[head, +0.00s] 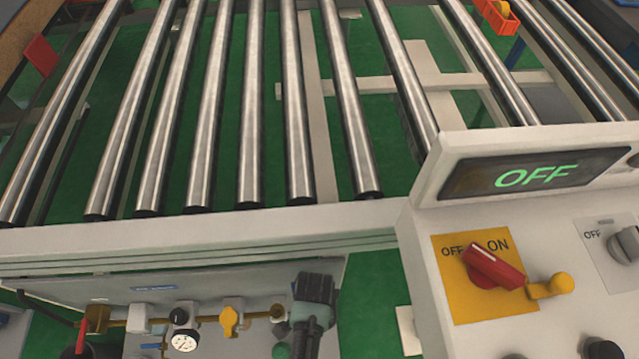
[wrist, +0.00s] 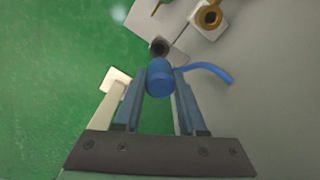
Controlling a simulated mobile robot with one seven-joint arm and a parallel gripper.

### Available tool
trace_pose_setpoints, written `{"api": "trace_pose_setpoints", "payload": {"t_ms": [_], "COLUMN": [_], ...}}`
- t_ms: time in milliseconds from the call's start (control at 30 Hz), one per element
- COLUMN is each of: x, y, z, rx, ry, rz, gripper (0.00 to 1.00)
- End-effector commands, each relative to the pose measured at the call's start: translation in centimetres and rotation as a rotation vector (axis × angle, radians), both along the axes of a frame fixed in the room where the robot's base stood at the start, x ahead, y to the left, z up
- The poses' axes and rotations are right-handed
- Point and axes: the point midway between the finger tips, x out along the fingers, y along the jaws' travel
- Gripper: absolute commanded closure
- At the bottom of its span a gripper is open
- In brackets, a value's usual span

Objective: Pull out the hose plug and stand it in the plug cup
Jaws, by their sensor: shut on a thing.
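My gripper (wrist: 160,73) is shut on the blue hose plug (wrist: 159,82), which sits between its two blue fingers in the wrist view. A blue hose (wrist: 212,70) curves off to the right beside the plug. Just beyond the plug is a dark round opening (wrist: 159,46) at the edge of the grey panel. I cannot tell whether it is a socket or the plug cup. The plug looks clear of it in the picture, but depth is hard to judge. In the head view the plug cannot be made out.
A panel with brass pipework (head: 205,318), a gauge (head: 184,341) and a yellow valve (head: 229,321) lies below the roller conveyor (head: 250,100). A control box (head: 520,225) with an OFF display and red switch (head: 492,266) stands at the right. Green floor shows beside the panel.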

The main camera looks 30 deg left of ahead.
Motion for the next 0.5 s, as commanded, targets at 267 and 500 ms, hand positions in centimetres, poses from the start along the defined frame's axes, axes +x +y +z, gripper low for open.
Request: {"api": "trace_pose_setpoints", "payload": {"t_ms": [267,500], "x": [0.1,0.1], "y": [0.0,0.0], "z": [0.2,-1.1], "rx": [0.0,0.002], "ry": [0.0,-0.001], "rz": [0.0,0.0], "gripper": [1.0,1.0]}}
